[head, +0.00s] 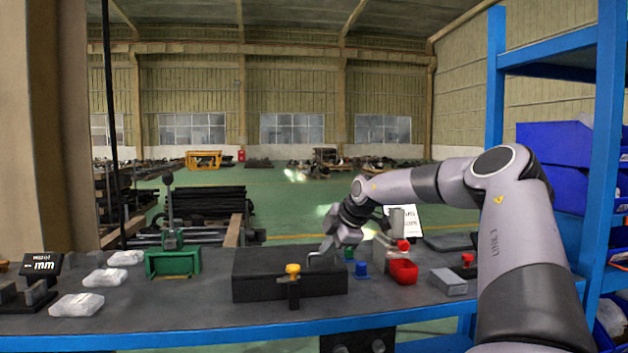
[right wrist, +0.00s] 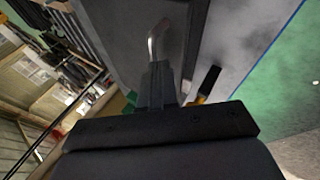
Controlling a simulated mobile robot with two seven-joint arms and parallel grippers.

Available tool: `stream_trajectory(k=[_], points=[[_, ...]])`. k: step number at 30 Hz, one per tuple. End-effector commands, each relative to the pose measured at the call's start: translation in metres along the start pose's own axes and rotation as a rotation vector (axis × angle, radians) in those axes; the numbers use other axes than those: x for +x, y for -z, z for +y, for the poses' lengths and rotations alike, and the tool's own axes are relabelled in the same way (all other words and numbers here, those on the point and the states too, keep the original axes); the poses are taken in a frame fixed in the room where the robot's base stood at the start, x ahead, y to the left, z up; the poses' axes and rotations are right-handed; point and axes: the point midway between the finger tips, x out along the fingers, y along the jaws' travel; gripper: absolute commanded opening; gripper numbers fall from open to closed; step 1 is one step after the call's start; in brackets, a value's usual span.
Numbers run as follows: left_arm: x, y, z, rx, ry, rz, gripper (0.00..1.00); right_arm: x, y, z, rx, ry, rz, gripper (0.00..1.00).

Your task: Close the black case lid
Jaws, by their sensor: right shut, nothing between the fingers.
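The black case (head: 262,275) sits on the dark workbench near the middle of the head view. Its top looks flat and level, with no raised lid visible; I cannot tell if a small gap is left. My right gripper (head: 318,256) is shut and empty, at the right part of the case top. I cannot tell if it touches. In the right wrist view, the shut fingers (right wrist: 157,45) reach over a grey-black surface. My left gripper is not in view.
A yellow-topped black tool (head: 293,285) stands at the case's front. A green holder (head: 173,262) is left of the case. A red bin (head: 403,272) and a grey block (head: 448,281) are to the right. Blue shelving (head: 496,100) stands at the far right.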

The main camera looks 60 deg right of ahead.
Motion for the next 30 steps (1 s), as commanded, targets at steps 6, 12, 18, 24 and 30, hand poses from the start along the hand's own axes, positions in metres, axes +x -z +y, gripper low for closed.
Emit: stream_trajectory(k=[6,12,18,24,30], points=[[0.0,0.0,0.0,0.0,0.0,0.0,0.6,-0.001,0.0,0.0,0.0,0.0,0.0,0.0],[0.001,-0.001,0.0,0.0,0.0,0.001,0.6,-0.018,0.001,0.001,-0.001,-0.003,0.001,0.0],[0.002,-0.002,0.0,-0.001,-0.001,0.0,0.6,-0.047,0.0,0.001,-0.002,-0.003,0.0,0.0],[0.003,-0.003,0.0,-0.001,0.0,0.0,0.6,-0.068,0.0,0.0,0.0,0.0,0.0,0.0],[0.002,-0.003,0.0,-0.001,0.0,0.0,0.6,-0.072,0.0,0.0,0.0,0.0,0.0,0.0]])
